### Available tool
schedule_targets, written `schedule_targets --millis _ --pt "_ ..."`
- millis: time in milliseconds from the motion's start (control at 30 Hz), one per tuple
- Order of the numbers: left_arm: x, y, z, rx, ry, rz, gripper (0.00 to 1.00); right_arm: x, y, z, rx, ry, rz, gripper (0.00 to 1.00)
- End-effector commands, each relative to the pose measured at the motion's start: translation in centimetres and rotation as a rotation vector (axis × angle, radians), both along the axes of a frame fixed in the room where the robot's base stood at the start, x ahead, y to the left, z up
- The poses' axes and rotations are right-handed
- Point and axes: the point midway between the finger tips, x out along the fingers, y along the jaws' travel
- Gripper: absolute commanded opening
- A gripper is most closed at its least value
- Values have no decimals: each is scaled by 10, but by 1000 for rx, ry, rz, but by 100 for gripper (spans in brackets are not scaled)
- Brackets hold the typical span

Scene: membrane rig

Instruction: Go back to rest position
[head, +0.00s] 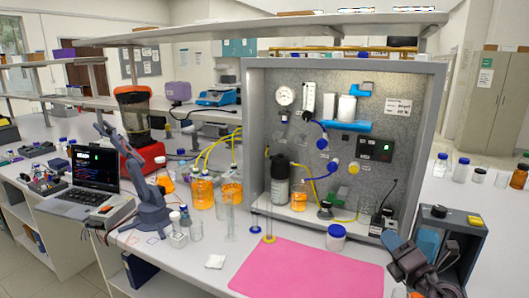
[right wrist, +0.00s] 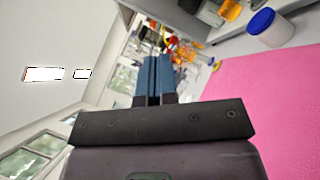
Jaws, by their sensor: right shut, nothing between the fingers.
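My right gripper (head: 392,240) is at the lower right of the head view, beside the right edge of the pink mat (head: 310,272). In the right wrist view its two blue fingers (right wrist: 153,72) lie together, shut, with nothing between them. The membrane rig (head: 257,110), a grey-framed panel with gauge, tubing and valves, stands behind the mat. A white jar with a blue lid (head: 336,238) stands at the mat's back edge and also shows in the right wrist view (right wrist: 270,30). My left gripper is not in view.
A dark box with blue contents (head: 455,228) stands close to my right gripper. A small blue-grey desktop arm (head: 150,205), a laptop (head: 88,175) and orange-filled bottles (head: 202,194) stand to the left. The pink mat is bare.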

Motion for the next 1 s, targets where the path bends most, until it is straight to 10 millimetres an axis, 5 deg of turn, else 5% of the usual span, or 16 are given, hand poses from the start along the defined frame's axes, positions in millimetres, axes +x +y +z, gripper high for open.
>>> schedule_targets --millis 500,833,1000 --pt "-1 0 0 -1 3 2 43 -1 -88 39 -322 -12 -37 0" --pt "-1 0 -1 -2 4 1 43 -3 -128 70 -495 -19 -57 0" --pt "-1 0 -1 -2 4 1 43 -21 -133 40 -343 59 -50 0"
